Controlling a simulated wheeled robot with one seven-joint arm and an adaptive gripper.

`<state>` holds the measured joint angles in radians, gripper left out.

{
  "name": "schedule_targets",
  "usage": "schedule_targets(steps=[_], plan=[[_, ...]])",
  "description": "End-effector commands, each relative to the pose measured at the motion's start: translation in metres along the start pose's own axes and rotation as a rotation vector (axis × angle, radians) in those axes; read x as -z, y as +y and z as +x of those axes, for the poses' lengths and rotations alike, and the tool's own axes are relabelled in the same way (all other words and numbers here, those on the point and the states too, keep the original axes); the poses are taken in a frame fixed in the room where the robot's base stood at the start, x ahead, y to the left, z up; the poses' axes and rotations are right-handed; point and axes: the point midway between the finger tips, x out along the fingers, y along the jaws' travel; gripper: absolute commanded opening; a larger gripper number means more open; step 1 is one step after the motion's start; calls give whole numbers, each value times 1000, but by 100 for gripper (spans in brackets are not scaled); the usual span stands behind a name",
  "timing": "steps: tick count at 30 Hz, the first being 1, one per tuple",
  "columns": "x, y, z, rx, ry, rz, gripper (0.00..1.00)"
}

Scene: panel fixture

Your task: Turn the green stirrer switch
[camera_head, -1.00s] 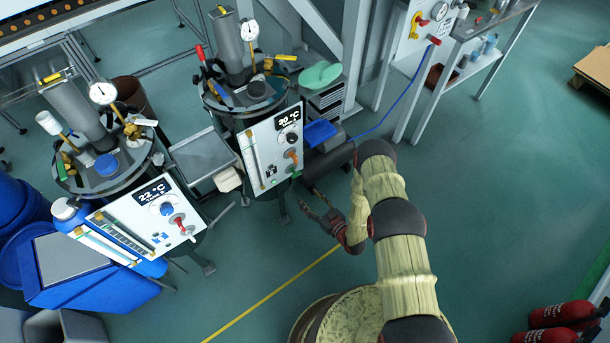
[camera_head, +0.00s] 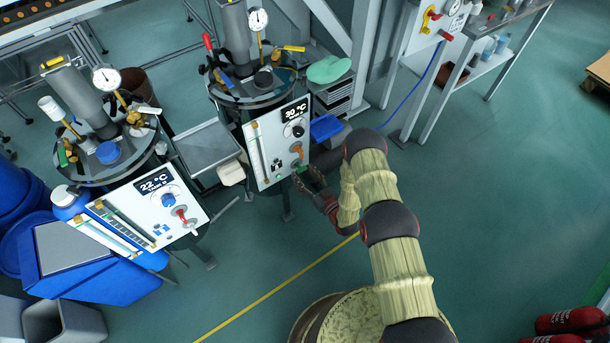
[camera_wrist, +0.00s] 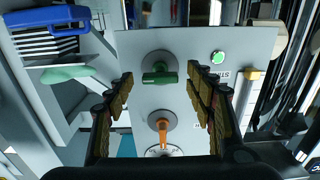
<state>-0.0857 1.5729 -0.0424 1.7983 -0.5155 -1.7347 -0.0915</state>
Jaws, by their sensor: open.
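The green stirrer switch (camera_wrist: 160,77) is a short green handle on a round grey plate on the white panel (camera_wrist: 225,42). In the wrist view its handle lies across the picture, between my open fingers. In the head view the green switch (camera_head: 301,168) shows small at the panel's lower right edge, partly hidden by my gripper (camera_head: 314,181). My gripper (camera_wrist: 160,82) is open and empty, with one finger to each side of the switch in the wrist view. I see no contact, and the remaining distance is hard to judge.
An orange switch (camera_wrist: 161,125) sits close to the green one, and a lit green button (camera_wrist: 218,57) is on the same panel. A second panel (camera_head: 150,220) with a red switch (camera_head: 181,213) stands to the left. A blue box (camera_head: 326,127) is near the panel's right side.

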Motion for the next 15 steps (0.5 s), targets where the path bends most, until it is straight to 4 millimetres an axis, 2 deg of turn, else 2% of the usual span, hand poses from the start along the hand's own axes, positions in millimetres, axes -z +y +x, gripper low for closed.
schedule_targets(steps=[6,15], plan=[[0,0,0,0,0,0,53],[0,0,0,0,-1,0,36]])
